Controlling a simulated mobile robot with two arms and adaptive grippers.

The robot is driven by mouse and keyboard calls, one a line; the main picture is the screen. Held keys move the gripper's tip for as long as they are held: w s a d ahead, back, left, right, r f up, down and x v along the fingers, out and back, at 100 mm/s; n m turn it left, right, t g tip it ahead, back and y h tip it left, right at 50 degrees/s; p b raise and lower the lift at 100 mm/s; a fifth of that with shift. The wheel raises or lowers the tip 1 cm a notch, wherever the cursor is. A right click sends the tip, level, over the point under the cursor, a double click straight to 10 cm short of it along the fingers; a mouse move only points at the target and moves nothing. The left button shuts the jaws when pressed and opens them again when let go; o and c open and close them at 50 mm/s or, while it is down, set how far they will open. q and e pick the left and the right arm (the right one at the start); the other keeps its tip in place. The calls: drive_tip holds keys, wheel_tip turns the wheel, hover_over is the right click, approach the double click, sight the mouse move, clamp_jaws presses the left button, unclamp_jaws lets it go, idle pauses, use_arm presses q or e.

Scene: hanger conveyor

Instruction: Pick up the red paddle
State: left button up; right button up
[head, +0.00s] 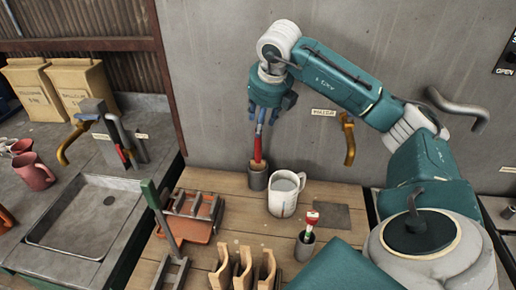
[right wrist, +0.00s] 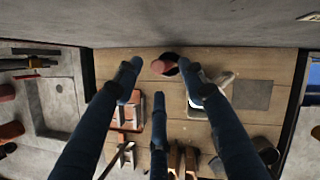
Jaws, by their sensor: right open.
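The red paddle (head: 258,148) stands upright in a small dark cup (head: 257,180) near the back of the wooden bench. My right gripper (head: 264,112) is directly above it, pointing down, with its fingers apart. A blue part reaches down to the paddle's top; I cannot tell whether it is a finger or the handle. In the right wrist view, a reddish rounded end, likely the paddle (right wrist: 160,66), shows between the two upper fingertips, with the dark cup opening behind it. Contact cannot be told. My left gripper is not in view.
A white mug (head: 284,196) stands just right of the cup. A green paddle (head: 151,195) is in a rack at the left, beside an orange tray (head: 186,229). A grey wall (head: 220,100) rises close behind.

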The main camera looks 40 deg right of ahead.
drive_tip(key=p+x, duration=0.1)
drive_tip(key=x, duration=0.2)
drive_tip(key=shift+a+f+p, duration=0.15)
drive_tip(key=shift+f+p, duration=0.15)
drive_tip(key=shift+p, duration=0.1)
drive_tip(key=shift+w+f, duration=0.25)
drive_tip(key=shift+f, duration=0.2)
clamp_jaws()
drive_tip(key=shift+r, duration=0.15)
